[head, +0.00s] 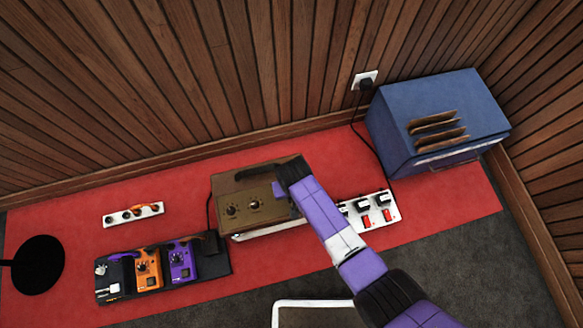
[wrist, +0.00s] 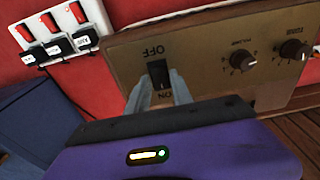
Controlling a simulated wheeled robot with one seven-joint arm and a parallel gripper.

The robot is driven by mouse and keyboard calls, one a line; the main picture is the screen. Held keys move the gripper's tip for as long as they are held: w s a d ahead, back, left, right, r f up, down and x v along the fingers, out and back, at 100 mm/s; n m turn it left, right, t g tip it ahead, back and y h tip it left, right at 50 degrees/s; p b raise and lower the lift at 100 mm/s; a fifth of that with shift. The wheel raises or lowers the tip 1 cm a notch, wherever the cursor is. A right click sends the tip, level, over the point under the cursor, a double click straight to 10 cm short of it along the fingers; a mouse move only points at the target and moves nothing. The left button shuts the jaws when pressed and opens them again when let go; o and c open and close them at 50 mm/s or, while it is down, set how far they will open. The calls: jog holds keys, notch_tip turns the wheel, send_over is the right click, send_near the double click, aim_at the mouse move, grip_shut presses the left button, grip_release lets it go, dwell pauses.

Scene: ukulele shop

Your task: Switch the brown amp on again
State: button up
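The brown amp (head: 262,190) stands on the red mat beside the wall, with two knobs on its front panel. In the wrist view its panel (wrist: 210,50) fills the upper middle, seen upside down. A black rocker switch (wrist: 158,74) sits between the OFF and ON marks; which way it is pressed I cannot tell. My gripper (wrist: 158,92) is open by a small gap, its pale fingertips on either side of the switch near the ON mark. Whether they touch it is unclear. In the head view my arm hides the amp's right end.
A white power strip (head: 384,213) with red switches and black plugs lies right of the amp; it also shows in the wrist view (wrist: 82,22). A blue cabinet (head: 440,120) stands right. A pedalboard (head: 212,265) and a small white strip (head: 133,215) lie left.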

jog(key=shift+o, duration=0.9)
jog(key=r+p, duration=0.1)
jog(key=r, duration=0.1)
jog(key=r+p, duration=0.1)
jog(key=r, duration=0.2)
jog(key=r+p, duration=0.2)
jog(key=shift+s+d+r, duration=0.1)
jog(key=shift+s+r, duration=0.25)
jog(key=shift+w, duration=0.1)
